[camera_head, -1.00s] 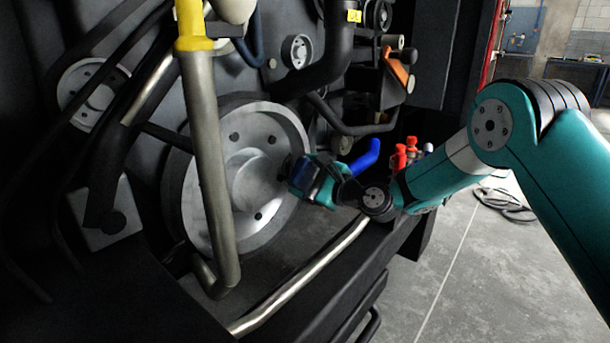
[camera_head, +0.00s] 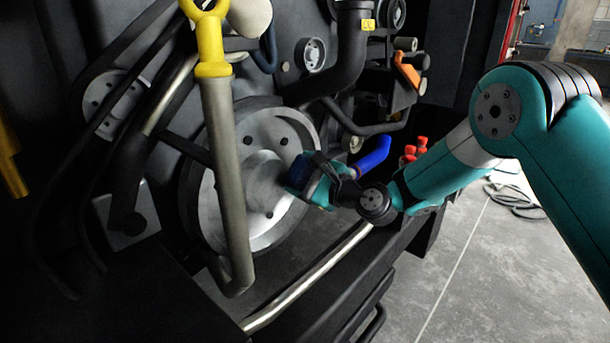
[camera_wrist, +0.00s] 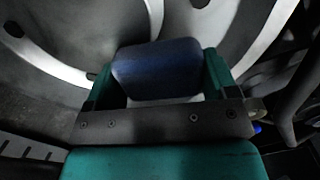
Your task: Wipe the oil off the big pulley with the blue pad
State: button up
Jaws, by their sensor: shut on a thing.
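The big pulley (camera_head: 262,137) is a large pale grey disc with bolt holes and a raised hub, standing upright in the engine bay. It also fills the top of the wrist view (camera_wrist: 238,40). My gripper (camera_head: 305,176) is at the right side of the hub. It is shut on the blue pad (camera_wrist: 157,70), a dark blue block between its teal fingers. In the head view the pad (camera_head: 298,170) overlaps the pulley face; I cannot tell if it touches. No oil can be made out on the visible face.
A grey pipe with a yellow handle (camera_head: 212,45) runs down in front of the pulley's left part. A blue hose end (camera_head: 374,154) and red caps (camera_head: 415,149) are close to my wrist. A bright metal rail (camera_head: 310,275) crosses below. Open floor (camera_head: 480,270) lies right.

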jog(key=shift+w+d+r, duration=0.15)
jog(key=shift+w+d, duration=0.6)
jog(key=shift+w, duration=0.1)
jog(key=shift+w+d+r, duration=0.1)
jog(key=shift+w+d, duration=0.6)
jog(key=shift+w, duration=0.1)
jog(key=shift+a+p, duration=0.15)
jog(key=shift+p, duration=0.3)
jog(key=shift+s+a+p, duration=0.55)
jog(key=shift+s+a, duration=0.95)
jog(key=shift+s, duration=0.05)
jog(key=shift+s+d+f+b, duration=0.15)
jog(key=shift+s+d+b, duration=0.2)
jog(key=shift+b, duration=0.05)
jog(key=b+v, duration=0.1)
jog(key=v, duration=0.1)
jog(key=b+v, duration=0.1)
jog(key=v, duration=0.1)
jog(key=shift+w+d, duration=0.1)
jog(key=shift+w, duration=0.15)
jog(key=shift+s+d, duration=0.45)
jog(key=shift+d, duration=0.05)
